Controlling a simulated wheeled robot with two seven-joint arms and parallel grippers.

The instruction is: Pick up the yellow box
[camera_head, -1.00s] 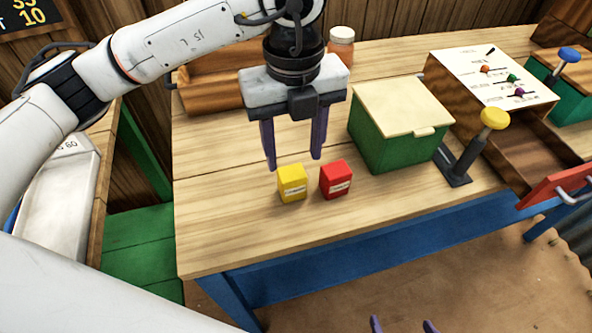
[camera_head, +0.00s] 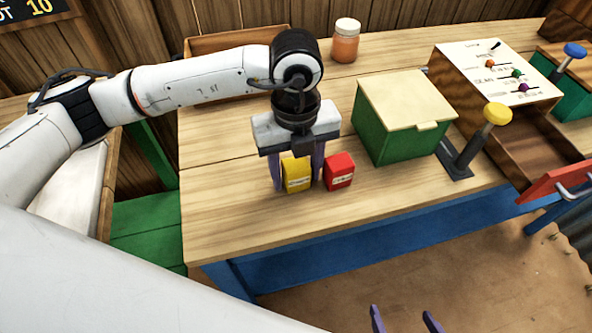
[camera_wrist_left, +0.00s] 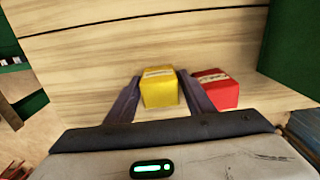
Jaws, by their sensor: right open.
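The yellow box (camera_head: 297,174) stands upright on the wooden table, between the two purple fingers of my left gripper (camera_head: 297,178). The fingers are lowered on either side of it and look spread, not clearly pressing on it. In the left wrist view the yellow box (camera_wrist_left: 159,88) sits between the fingertips of my left gripper (camera_wrist_left: 158,82), close to both. My right gripper (camera_head: 405,320) shows only as two separated purple fingertips at the bottom edge, open and empty, away from the table.
A red box (camera_head: 339,171) stands just right of the left gripper's right finger. A green box with a pale lid (camera_head: 405,120), a yellow-knobbed lever (camera_head: 470,150) and an orange jar (camera_head: 346,45) are on the table. The table's front area (camera_head: 230,225) is clear.

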